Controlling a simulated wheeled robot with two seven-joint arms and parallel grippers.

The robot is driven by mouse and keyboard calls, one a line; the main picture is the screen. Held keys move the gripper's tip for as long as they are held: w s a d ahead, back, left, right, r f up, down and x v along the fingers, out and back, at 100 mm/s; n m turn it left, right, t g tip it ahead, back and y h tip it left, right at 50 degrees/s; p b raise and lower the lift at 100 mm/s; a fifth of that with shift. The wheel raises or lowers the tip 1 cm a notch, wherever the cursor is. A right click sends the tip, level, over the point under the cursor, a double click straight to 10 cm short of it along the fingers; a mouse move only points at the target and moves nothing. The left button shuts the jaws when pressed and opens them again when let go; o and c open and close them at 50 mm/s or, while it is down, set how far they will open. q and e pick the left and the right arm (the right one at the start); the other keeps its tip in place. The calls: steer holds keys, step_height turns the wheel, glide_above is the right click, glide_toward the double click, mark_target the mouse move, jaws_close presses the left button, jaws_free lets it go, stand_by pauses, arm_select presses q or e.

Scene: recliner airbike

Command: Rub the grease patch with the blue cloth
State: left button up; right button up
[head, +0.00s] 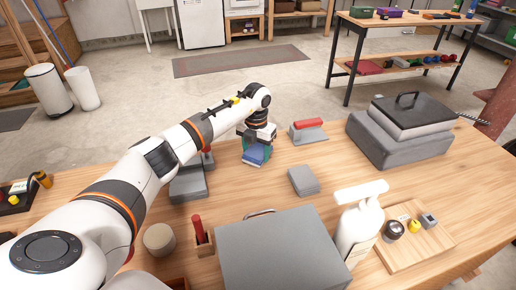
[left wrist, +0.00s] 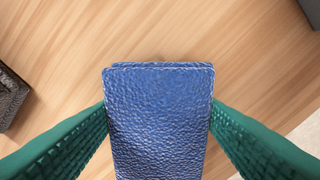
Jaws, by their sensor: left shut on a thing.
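The blue cloth (head: 256,156) is a folded, textured pad with pale stitched edges; it fills the middle of the left wrist view (left wrist: 160,120). My left gripper (head: 257,146), with green ribbed fingers, is shut on it, one finger on each side (left wrist: 158,125). The gripper points down over the far middle of the wooden workbench (head: 225,195). I cannot tell whether the cloth touches the wood. I cannot make out the grease patch; a faint brownish mark shows just past the cloth's far edge in the wrist view. My right gripper is not in view.
Grey blocks (head: 188,187) stand left of the gripper, a red-handled grey tool (head: 308,133) right of it, and a small grey stack (head: 303,180) nearer. A grey case (head: 280,255), a white bottle (head: 358,228) and a large grey block with a black-handled lid (head: 395,140) take up more room.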

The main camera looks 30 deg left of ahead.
arm_select(q)
steer(key=shift+s+a+f+p, duration=0.1)
steer(key=shift+s+a+p, duration=0.2)
steer(key=shift+s, duration=0.2)
steer(key=shift+s+a+p, duration=0.3)
steer(key=shift+s, duration=0.2)
steer(key=shift+w+d+b, duration=0.35)
steer(key=shift+w+b, duration=0.15)
steer(key=shift+w, duration=0.05)
steer(key=shift+w+d, duration=0.55)
steer(key=shift+w, duration=0.3)
steer(key=shift+r, duration=0.2)
step_height(320, 180, up, 3)
steer(key=shift+r+p, duration=0.1)
steer(key=shift+p, duration=1)
